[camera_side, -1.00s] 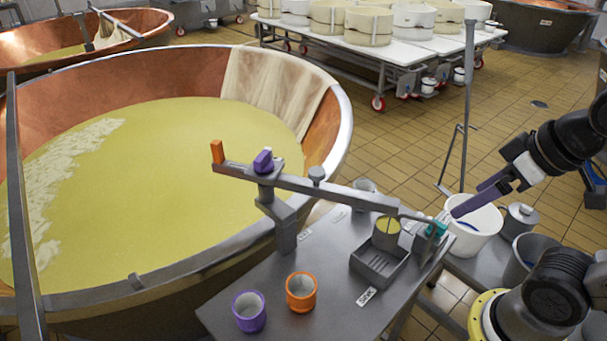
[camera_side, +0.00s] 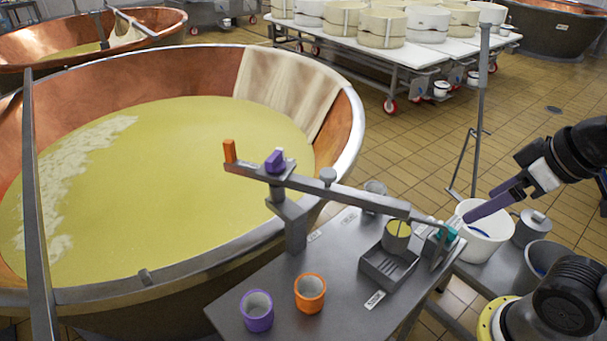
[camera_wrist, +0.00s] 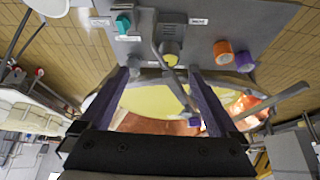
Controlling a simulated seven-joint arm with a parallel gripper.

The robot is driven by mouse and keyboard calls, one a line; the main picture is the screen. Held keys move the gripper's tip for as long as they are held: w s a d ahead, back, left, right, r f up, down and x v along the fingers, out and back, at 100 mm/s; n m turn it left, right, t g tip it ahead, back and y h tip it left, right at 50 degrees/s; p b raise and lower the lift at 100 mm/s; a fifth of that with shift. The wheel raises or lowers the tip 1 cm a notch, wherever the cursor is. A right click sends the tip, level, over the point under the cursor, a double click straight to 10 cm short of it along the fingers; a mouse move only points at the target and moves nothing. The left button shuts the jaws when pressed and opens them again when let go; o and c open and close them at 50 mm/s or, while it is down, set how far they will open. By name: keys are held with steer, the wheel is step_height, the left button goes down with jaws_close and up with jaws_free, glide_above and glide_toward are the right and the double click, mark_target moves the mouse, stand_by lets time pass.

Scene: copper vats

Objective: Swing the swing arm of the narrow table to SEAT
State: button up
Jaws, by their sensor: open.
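The swing arm (camera_side: 346,193) is a long grey beam on a post on the narrow table (camera_side: 268,318). An orange block (camera_side: 230,150) tips its left end, and a purple knob (camera_side: 275,161) sits above the pivot. Its right end lies over a grey slotted tray (camera_side: 388,270) with a small yellow-filled cup (camera_side: 397,236). A teal piece (camera_side: 446,233) is near that end, by my fingers. My gripper (camera_wrist: 160,72) is open, with purple fingers apart and nothing between them held. The beam (camera_wrist: 178,82) runs in view between the fingers, farther off.
A purple cup (camera_side: 257,311) and an orange cup (camera_side: 310,293) stand at the table's front. A large copper vat (camera_side: 345,125) adjoins the table on the left. A thin grey stand (camera_side: 482,110) rises beyond.

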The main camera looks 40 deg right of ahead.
steer(key=shift+s, duration=0.15)
steer(key=c, duration=0.4)
steer(key=shift+n+t, duration=0.3)
steer(key=shift+n, duration=0.1)
steer(key=r, duration=0.1)
steer(key=w+r, duration=0.1)
steer(key=r, duration=0.1)
steer(key=w+r, duration=0.1)
steer(key=r, duration=0.1)
steer(key=shift+w+a+r, duration=0.1)
steer(key=shift+a+r, duration=0.05)
steer(key=shift+c, duration=1.2)
steer(key=w+a+r+n+y, duration=0.1)
steer(key=w+a+r, duration=0.1)
steer(key=w+r, duration=0.5)
steer(key=w+a+r+n, duration=0.1)
steer(key=w+a+r, duration=0.1)
steer(key=w+r, duration=0.55)
steer(key=n+g+y, duration=0.1)
steer(key=n+g, duration=0.1)
steer(key=n, duration=0.1)
glide_above(229, 142)
steer(key=s+d, duration=0.2)
steer(key=s, duration=0.2)
step_height(229, 142, down, 13)
steer(key=x, duration=1.2)
steer(key=shift+f, duration=0.3)
